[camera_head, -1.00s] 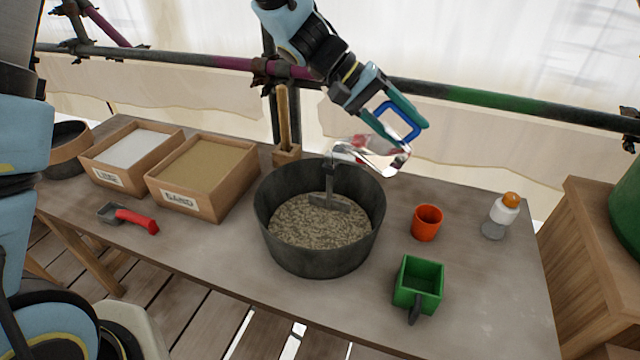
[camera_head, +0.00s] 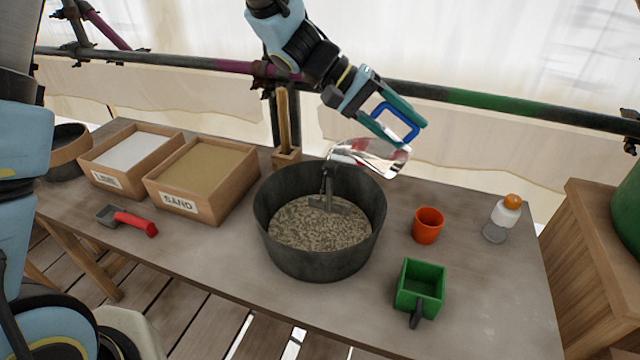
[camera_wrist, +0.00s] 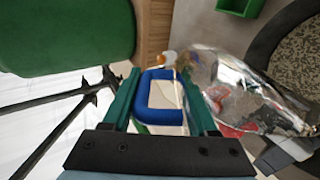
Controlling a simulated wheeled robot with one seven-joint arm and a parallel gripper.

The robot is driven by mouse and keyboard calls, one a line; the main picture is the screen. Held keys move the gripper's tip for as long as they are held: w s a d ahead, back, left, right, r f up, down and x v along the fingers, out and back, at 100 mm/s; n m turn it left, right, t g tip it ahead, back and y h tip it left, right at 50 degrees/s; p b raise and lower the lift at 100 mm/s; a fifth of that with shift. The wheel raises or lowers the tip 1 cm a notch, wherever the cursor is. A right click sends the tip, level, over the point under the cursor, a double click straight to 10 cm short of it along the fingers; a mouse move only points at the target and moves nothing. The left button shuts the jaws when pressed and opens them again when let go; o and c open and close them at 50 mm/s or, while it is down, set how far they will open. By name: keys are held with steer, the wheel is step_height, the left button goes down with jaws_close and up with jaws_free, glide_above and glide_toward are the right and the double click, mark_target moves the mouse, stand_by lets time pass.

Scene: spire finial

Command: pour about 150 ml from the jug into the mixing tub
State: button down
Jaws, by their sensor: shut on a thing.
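My gripper (camera_head: 397,122) is shut on the blue handle (camera_head: 408,124) of a clear jug (camera_head: 375,155). The jug is tilted, with its mouth toward the left, over the right back rim of the dark mixing tub (camera_head: 265,215). A thin clear stream appears to fall from its lip into the tub. Grey-brown speckled mix (camera_head: 310,228) covers the tub's bottom, and a flat tool head (camera_head: 328,205) rests on it. In the wrist view the blue handle (camera_wrist: 158,118) sits between the teal fingers, with the clear jug (camera_wrist: 235,90) beside it. The liquid level is hard to read.
A sand box (camera_head: 200,172), a lime box (camera_head: 130,155) and a red-handled scoop (camera_head: 135,221) are to the left. An orange cup (camera_head: 427,226), a green box scoop (camera_head: 420,287) and a white bottle with orange cap (camera_head: 503,215) are to the right. A scaffold rail runs behind.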

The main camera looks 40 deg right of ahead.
steer(key=shift+w+a+g+h+b, duration=0.2)
steer(key=shift+w+g+h+b, duration=0.05)
steer(key=shift+g+h+b, duration=0.15)
stand_by(0.8)
steer(key=shift+r+g, duration=0.3)
steer(key=shift+r, duration=0.05)
stand_by(0.4)
steer(key=shift+w+a+r+g+h, duration=0.15)
steer(key=shift+w+r+g+h, duration=0.15)
steer(key=shift+r+g+h, duration=0.15)
stand_by(0.6)
steer(key=shift+s+f, duration=0.1)
steer(key=shift+s, duration=0.05)
steer(key=shift+s+d+f+t+y+p, duration=0.15)
steer(key=shift+s+d+t+y+p, duration=0.6)
steer(key=shift+t+y+p, duration=0.3)
steer(key=shift+s+f+t+p, duration=0.1)
steer(key=shift+f+t+p, duration=0.15)
steer(key=shift+t+p, duration=0.3)
steer(key=shift+f+y, duration=0.3)
steer(key=shift+s+d+t+y+p, duration=0.15)
steer(key=shift+t+y+p, duration=0.25)
steer(key=shift+p, duration=0.3)
steer(key=shift+d+f+t, duration=0.1)
steer(key=shift+f+t, duration=0.25)
steer(key=shift+f, duration=0.3)
